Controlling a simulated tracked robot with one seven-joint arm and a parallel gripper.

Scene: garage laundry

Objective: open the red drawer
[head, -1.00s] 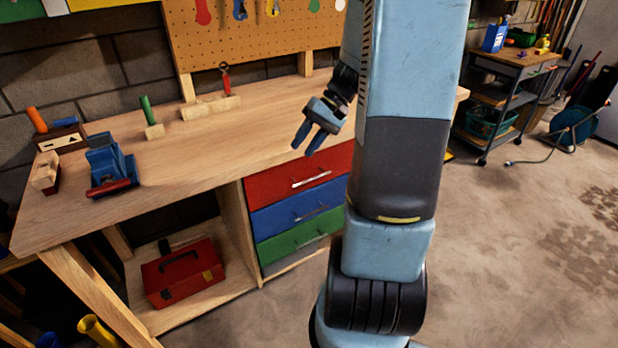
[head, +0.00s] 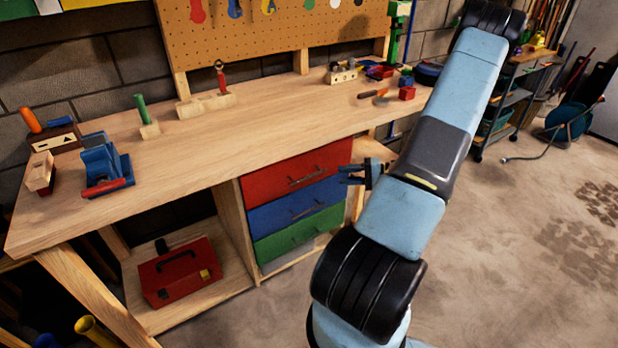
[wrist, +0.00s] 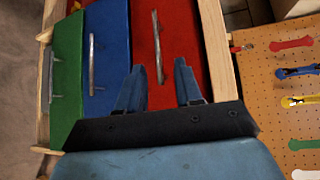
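The red drawer (head: 272,177) is the top one of a stack under the wooden workbench, and its front looks flush with the bench. It has a silver bar handle (head: 308,176). My gripper (head: 345,175) is to the right of the stack at about the height of the red drawer, and its fingers point left.
Below are a blue drawer (head: 272,217) and a green drawer (head: 275,243). The workbench (head: 250,130) carries tools and blocks. A red toolbox (head: 180,272) sits on the lower shelf at left. The floor (head: 500,260) at right is clear.

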